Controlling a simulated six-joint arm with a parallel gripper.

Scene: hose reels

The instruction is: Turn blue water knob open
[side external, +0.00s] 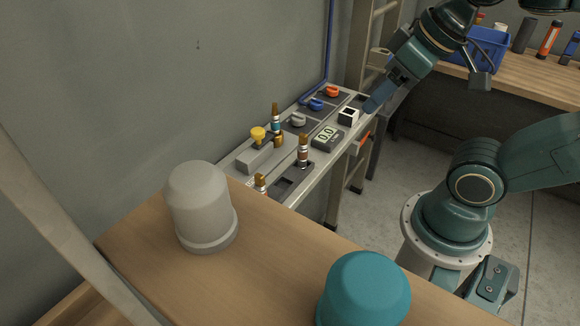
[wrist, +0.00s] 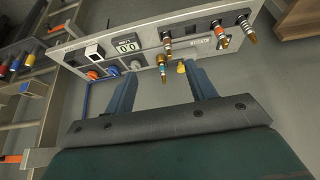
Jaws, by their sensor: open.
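The blue water knob (side external: 314,104) sits on the grey panel (side external: 262,190) against the wall, between an orange knob (side external: 332,91) and a grey knob (side external: 298,120). A blue pipe runs up the wall behind it. In the wrist view the blue knob (wrist: 113,71) shows just beyond the left fingertip, small and partly shaded. My gripper (side external: 374,104) is at the right end of the panel, apart from the blue knob. In the wrist view my gripper (wrist: 163,80) has its two blue fingers spread wide with nothing between them. The knob's exact angle is hard to tell.
A digital display (side external: 326,136) and a white box (side external: 348,116) stand in front of the knobs. A yellow knob (side external: 258,134) and several brass-tipped hose fittings (side external: 303,149) are left along the panel. A wooden bench with a grey (side external: 200,205) and a teal canister (side external: 365,290) is nearer.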

